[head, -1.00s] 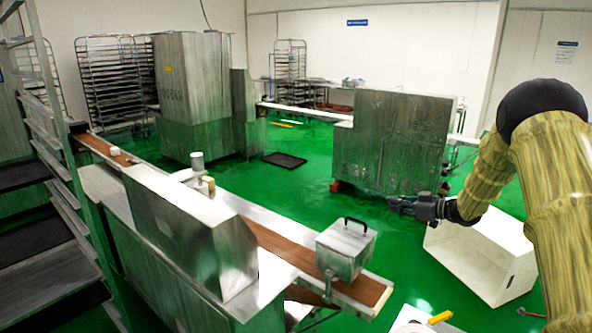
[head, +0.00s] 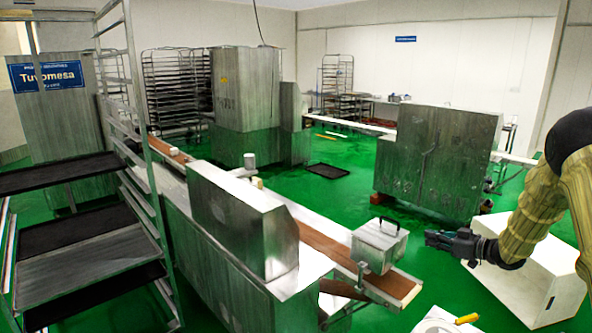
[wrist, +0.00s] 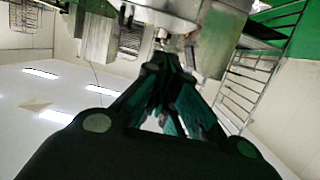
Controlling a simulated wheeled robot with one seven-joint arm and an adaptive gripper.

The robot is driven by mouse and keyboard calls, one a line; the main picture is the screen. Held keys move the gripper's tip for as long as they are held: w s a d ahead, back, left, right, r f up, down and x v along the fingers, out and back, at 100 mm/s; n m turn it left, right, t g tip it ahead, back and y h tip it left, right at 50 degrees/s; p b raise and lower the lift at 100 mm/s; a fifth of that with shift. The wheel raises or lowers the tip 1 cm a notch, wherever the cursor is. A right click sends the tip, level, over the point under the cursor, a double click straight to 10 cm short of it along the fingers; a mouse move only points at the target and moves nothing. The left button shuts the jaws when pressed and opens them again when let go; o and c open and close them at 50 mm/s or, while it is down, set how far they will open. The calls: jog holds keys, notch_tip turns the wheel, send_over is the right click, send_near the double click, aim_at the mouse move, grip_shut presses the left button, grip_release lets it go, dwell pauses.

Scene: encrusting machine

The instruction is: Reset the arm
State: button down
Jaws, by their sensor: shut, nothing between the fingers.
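My arm (head: 560,185) comes in from the right edge of the head view, bent, with a yellowish wood-like surface and a dark joint. My gripper (head: 430,239) points left at its end, in the air near the front end of the conveyor. It is shut and empty. In the wrist view, the dark fingers of my gripper (wrist: 165,70) converge to a closed tip, with machine metal beyond them.
A metal box with a handle (head: 378,247) sits on the brown conveyor belt (head: 325,243), left of my gripper. A white bin (head: 535,275) stands below my arm. A tray rack (head: 150,235) fills the left. Green floor (head: 345,205) is open behind the conveyor.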

jog(key=s+a+f+m+h, duration=0.2)
jog(key=s+a+f, duration=0.3)
jog(key=f, duration=0.5)
jog(key=s+a+f+m+h, duration=0.1)
jog(key=s+a+f+m, duration=0.25)
jog(key=f, duration=0.55)
jog(key=s+a+f+m+g+h, duration=0.1)
jog(key=s+a+f+g+h, duration=0.35)
jog(key=s+f, duration=0.9)
jog(key=s+a+f+g, duration=0.2)
jog(key=s, duration=1.1)
jog(key=s+a+f+m+g+h, duration=0.1)
jog(key=s+a+g, duration=0.1)
jog(key=s, duration=1.1)
jog(key=s+a+f+g+h+b, duration=0.1)
jog(key=s+a+f+g, duration=0.1)
jog(key=s, duration=1)
jog(key=shift+s+a+f+m+g, duration=0.4)
jog(key=shift+a+g, duration=0.15)
jog(key=shift+a, duration=0.5)
